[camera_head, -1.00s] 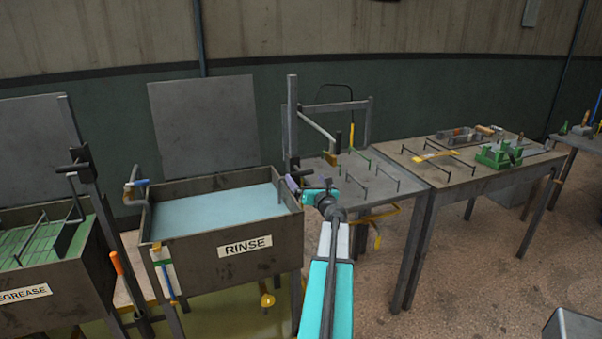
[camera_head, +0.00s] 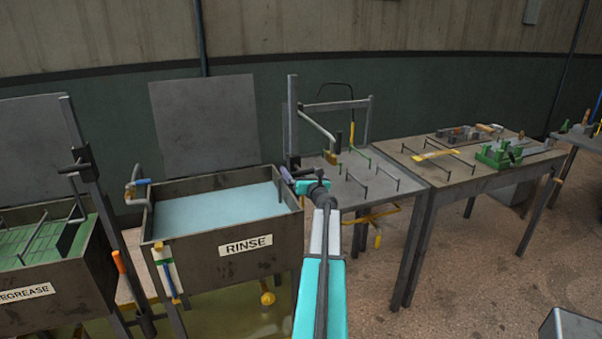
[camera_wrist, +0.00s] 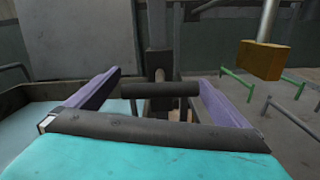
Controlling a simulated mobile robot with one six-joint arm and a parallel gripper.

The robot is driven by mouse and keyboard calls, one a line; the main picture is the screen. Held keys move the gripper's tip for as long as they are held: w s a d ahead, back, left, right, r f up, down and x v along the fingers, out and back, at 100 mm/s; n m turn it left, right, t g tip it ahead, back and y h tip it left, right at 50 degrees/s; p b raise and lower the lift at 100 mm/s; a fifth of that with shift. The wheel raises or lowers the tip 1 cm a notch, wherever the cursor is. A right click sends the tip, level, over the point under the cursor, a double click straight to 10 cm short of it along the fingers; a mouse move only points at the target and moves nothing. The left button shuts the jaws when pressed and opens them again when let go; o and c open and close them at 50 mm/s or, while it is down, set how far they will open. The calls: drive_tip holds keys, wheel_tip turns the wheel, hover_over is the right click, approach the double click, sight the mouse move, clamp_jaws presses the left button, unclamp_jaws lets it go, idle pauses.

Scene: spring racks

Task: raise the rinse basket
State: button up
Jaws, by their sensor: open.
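The rinse tank (camera_head: 222,262) stands left of centre in the head view, marked RINSE and holding pale blue water (camera_head: 215,211). The rinse basket itself cannot be made out. A dark upright post (camera_head: 292,120) rises at the tank's right rear corner. In the wrist view a dark horizontal handle bar (camera_wrist: 160,90) crosses in front of the post. My gripper (camera_wrist: 157,87) is open, its two purple fingers spread to either side of the bar. The bar lies between the fingers, with no visible grip on it. In the head view my arm partly hides this handle.
The degrease tank (camera_head: 50,300) stands at the left with its own post and handle. Right of the post is a metal table (camera_head: 385,208) with upright racks. A yellow block (camera_wrist: 262,60) hangs at the right in the wrist view. A wooden bench (camera_head: 470,178) stands farther right.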

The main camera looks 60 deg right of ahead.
drive_tip(key=c, duration=1.2)
wheel_tip(320, 180, up, 17)
drive_tip(key=p, duration=1)
drive_tip(key=shift+d, duration=0.1)
drive_tip(key=o, duration=1.2)
drive_tip(key=shift+f, duration=0.15)
drive_tip(key=shift+a+f, duration=0.1)
drive_tip(key=shift+a, duration=0.1)
